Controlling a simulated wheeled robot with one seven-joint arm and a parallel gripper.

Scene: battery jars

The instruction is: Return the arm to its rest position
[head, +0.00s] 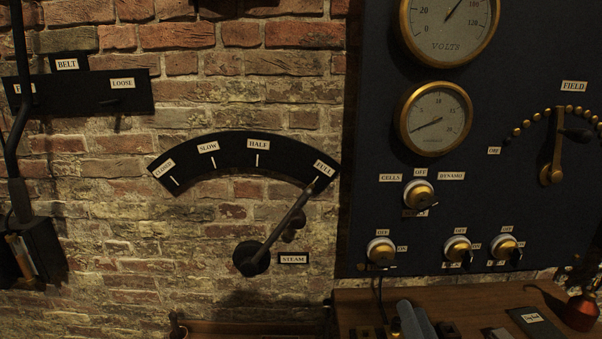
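My gripper and arm do not show clearly in the head view, so I cannot see the arm's pose. The steam lever (282,228) on the brick wall points up and right, with its tip by the FULL mark of the black arc plate (232,150). Nothing of mine is seen touching it.
A dark panel (460,215) at right carries two brass gauges, several rotary switches and the FIELD lever (556,150). Below it, a wooden bench (360,300) holds a blue-grey object (414,320) and a red-copper can (580,312). A BELT plate (85,92) hangs at left.

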